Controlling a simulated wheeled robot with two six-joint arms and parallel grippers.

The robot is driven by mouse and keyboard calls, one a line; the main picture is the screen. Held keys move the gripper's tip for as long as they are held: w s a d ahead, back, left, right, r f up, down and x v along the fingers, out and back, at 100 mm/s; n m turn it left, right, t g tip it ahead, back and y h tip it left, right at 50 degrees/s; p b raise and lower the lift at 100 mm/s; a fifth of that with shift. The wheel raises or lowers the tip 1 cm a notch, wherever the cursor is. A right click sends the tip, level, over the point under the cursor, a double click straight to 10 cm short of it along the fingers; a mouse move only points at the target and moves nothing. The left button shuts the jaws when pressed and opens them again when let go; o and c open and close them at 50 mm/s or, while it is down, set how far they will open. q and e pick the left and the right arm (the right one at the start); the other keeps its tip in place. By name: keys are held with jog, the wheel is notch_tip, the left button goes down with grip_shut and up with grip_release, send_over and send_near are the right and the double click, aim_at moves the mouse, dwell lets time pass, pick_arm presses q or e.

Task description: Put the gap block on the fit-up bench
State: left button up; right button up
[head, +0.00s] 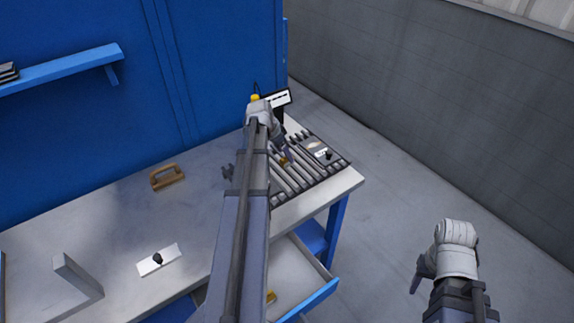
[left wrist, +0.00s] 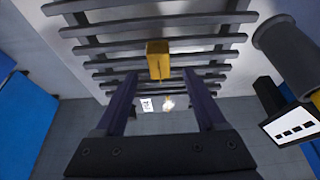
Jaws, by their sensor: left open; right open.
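A small yellow block (left wrist: 158,60), which looks like the gap block, is at the grey bars in the left wrist view. It lies between and just beyond the fingertips of my open left gripper (left wrist: 160,76), and I see no grip on it. In the head view a yellow-brown bit (head: 285,161) shows at the tip of my left gripper (head: 283,155), over the rollers. The fit-up bench (head: 190,205) has a pale top and a blue frame. My right gripper (head: 418,283) is open and empty, out over the floor to the right of the bench.
A brown handle (head: 167,177), a white plate with a black knob (head: 158,260) and an angled grey piece (head: 78,280) stand apart. A drawer (head: 305,290) is open below.

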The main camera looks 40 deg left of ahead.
aim_at(287, 160)
pick_arm(q)
jog(key=b+x, duration=0.2)
jog(key=x, duration=0.1)
jog(key=shift+w+f, duration=0.1)
jog(key=shift+f, duration=0.05)
pick_arm(e)
notch_tip(287, 160, down, 3)
jog(key=shift+r, duration=0.1)
pick_arm(q)
grip_shut()
dwell(0.5)
